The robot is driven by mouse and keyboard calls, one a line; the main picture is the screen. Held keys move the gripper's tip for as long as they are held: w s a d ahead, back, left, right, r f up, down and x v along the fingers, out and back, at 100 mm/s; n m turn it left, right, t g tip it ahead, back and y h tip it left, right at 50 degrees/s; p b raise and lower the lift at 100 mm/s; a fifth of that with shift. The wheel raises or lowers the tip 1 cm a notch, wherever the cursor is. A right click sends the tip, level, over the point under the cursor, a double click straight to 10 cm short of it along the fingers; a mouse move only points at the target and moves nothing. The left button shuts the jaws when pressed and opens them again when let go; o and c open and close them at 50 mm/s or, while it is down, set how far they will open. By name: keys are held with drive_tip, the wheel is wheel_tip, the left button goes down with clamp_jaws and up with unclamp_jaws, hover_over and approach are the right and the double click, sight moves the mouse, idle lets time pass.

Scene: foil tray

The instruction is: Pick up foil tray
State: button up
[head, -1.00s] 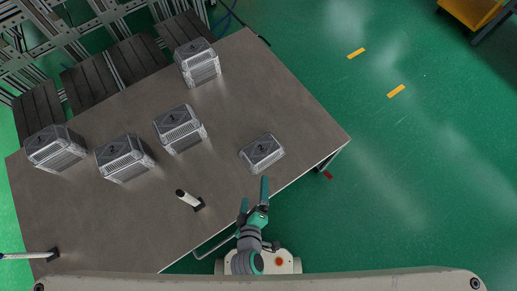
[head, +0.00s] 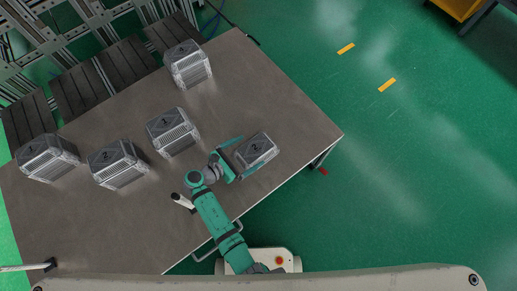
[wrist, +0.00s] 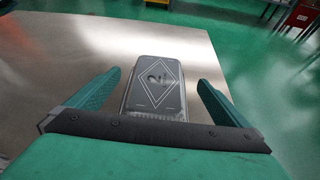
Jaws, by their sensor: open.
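A low silver foil tray (head: 257,150) with a dark lid marked with a diamond and a 2 lies on the table near its right front edge. In the wrist view the tray (wrist: 154,88) sits between the two teal fingers, with a gap on each side. My gripper (head: 250,154) is open and low at the tray's left end in the head view, one finger along each long side. It also shows in the wrist view (wrist: 160,78). The tray's near end is hidden behind the gripper body in the wrist view.
Taller silver containers stand on the brown table (head: 110,225): one at the back (head: 189,66), one in the middle (head: 173,132), and two at left (head: 118,164) (head: 48,158). Table right of the back container is clear.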

sight(263, 142)
drive_tip(key=shift+w+d, duration=0.15)
drive_tip(key=shift+w, duration=0.15)
drive_tip(key=shift+x, duration=3.5)
drive_tip(key=shift+r, duration=0.1)
drive_tip(key=c, duration=1.1)
